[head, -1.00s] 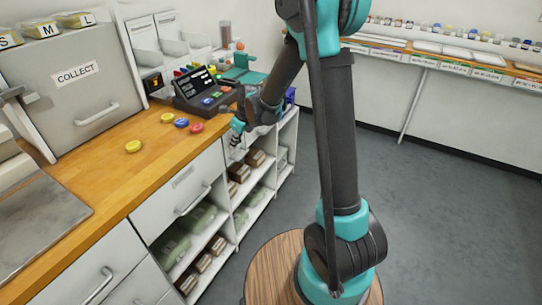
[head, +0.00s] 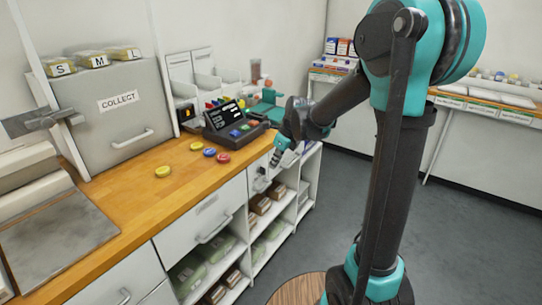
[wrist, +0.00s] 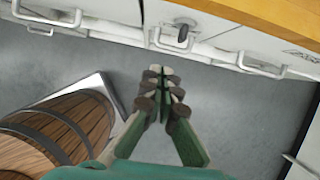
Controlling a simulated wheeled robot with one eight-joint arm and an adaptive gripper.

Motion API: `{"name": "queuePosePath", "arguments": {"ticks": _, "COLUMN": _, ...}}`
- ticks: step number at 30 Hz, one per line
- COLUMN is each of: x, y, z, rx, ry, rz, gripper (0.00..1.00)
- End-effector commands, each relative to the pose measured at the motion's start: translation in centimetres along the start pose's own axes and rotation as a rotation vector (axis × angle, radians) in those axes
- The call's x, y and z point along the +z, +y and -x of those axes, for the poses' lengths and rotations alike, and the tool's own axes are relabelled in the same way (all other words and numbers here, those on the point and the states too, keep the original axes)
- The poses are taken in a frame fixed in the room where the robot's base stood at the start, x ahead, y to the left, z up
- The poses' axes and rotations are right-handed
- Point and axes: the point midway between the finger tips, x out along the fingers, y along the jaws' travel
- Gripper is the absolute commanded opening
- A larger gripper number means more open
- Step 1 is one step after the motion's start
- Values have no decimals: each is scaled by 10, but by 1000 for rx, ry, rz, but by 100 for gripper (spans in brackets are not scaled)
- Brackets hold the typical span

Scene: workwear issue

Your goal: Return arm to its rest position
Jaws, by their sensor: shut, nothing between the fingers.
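My gripper (head: 272,163) hangs in front of the wooden counter (head: 150,205), near the open shelves, pointing down. In the wrist view my gripper (wrist: 162,75) has its fingertips together with nothing between them. Below them is bare grey floor, with the white drawer fronts and their handles at the top of that view. My arm crosses the right half of the head view, folded at the elbow, and hides part of the back wall.
A yellow disc (head: 163,171), a blue disc (head: 210,152) and a red disc (head: 223,157) lie on the counter near a dark console (head: 230,120). A grey COLLECT cabinet (head: 100,115) stands behind. Open shelves (head: 262,225) hold packs. Grey floor (head: 460,240) is clear at right.

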Motion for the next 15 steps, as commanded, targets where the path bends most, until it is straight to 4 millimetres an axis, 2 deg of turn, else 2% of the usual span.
{"name": "queuePosePath", "arguments": {"ticks": 5, "x": -28, "y": 5, "z": 10, "rx": -29, "ry": 14, "rz": 198, "gripper": 0}}
{"name": "queuePosePath", "arguments": {"ticks": 15, "x": -123, "y": 32, "z": 29, "rx": -97, "ry": 114, "rz": 938, "gripper": 0}}
